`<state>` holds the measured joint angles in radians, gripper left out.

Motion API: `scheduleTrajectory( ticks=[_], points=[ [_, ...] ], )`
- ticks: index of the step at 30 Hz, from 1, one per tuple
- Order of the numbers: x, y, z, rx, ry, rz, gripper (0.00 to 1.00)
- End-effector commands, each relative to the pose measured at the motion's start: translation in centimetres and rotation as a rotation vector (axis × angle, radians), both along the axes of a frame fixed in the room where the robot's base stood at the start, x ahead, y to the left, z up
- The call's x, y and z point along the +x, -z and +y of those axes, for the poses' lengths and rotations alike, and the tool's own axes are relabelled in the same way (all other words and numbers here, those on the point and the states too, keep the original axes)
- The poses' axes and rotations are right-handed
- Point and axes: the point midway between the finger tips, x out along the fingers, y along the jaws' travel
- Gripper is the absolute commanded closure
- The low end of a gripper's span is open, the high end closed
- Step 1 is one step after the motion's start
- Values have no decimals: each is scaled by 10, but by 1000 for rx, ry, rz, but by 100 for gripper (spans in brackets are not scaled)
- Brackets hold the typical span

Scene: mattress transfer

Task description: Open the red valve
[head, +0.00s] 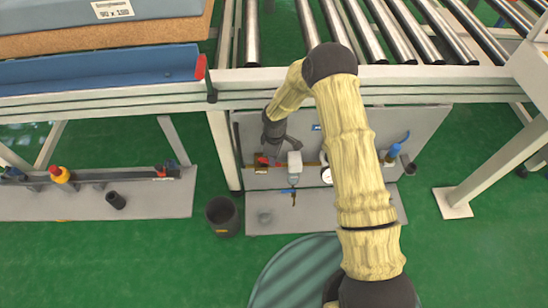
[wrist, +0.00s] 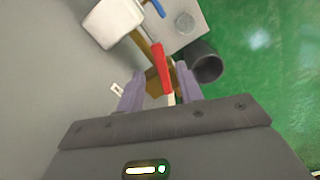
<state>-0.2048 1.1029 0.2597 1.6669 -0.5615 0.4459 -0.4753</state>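The red valve handle (wrist: 162,62) shows in the wrist view as a long red lever with a pale lower end, beside a brass fitting (wrist: 153,82). My gripper (wrist: 158,88) is open, with one purple finger on each side of the lever. The lever lies closer to the right finger; I cannot tell whether they touch. In the head view the red valve (head: 262,161) is small, at the left of the grey panel. My gripper (head: 271,148) is just above it, partly hidden by my wrist.
A white box (wrist: 112,22) and a blue lever (wrist: 154,8) are near the valve. A dark cup (head: 222,214) stands on the green floor left of the panel base. A gauge (head: 326,175) and another blue valve (head: 393,152) are farther right. The roller conveyor (head: 370,30) is above.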

Motion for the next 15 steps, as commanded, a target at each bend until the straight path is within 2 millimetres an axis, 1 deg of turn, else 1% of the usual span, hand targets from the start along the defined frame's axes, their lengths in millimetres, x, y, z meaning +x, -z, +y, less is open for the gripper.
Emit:
scheduleTrajectory(
  ticks=[1, 15],
  points=[
    [1, -13, 0, 0, 1, -2, 64],
    [2, -108, -1, 2, 5, -3, 64]
  ],
)
